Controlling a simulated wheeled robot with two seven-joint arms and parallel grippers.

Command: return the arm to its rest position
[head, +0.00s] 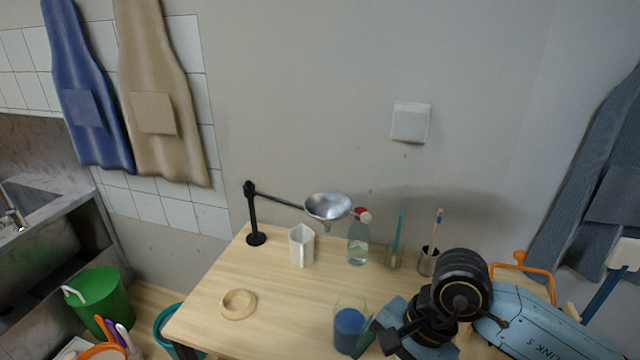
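My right arm comes in from the lower right over the table, with a light blue link and black wrist joints. My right gripper (388,338) is at the bottom edge, partly hidden by the wrist, close to a clear beaker of blue liquid (349,328). Whether its fingers are open or shut, or touch the beaker, does not show. My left gripper and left arm are not in view.
On the wooden table (275,328) stand a wooden ring (238,304), a white pitcher (302,245), a funnel (327,206) on a black stand, a clear bottle (358,244) and two brush cups, one metal (428,261). A green bucket (100,301) stands at left.

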